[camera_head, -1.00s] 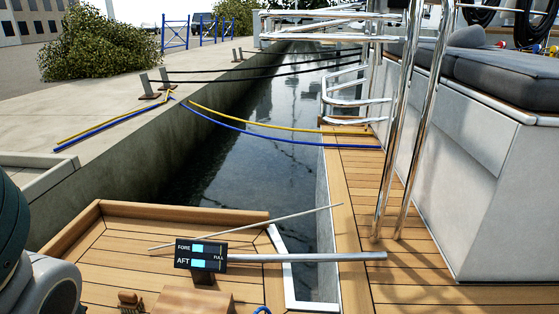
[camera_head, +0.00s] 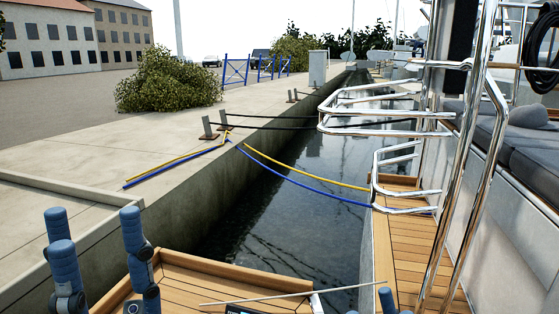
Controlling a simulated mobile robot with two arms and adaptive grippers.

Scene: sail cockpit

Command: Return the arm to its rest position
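My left gripper (camera_head: 96,232) stands at the lower left of the head view. Its blue-padded fingers point up and are spread apart, with nothing between them. It appears in front of the near wooden deck and the quay edge. My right gripper (camera_head: 387,298) shows only as a blue fingertip and small bits at the bottom edge, right of centre; its opening is hidden. The rest of both arms is out of frame.
A wooden deck (camera_head: 215,278) with a raised rim lies below, with a thin rod (camera_head: 265,296) across it. A dark panel (camera_head: 243,309) is cut off below. Steel rails (camera_head: 468,150) and the boat's deck stand right. Water and quay (camera_head: 60,150) lie beyond.

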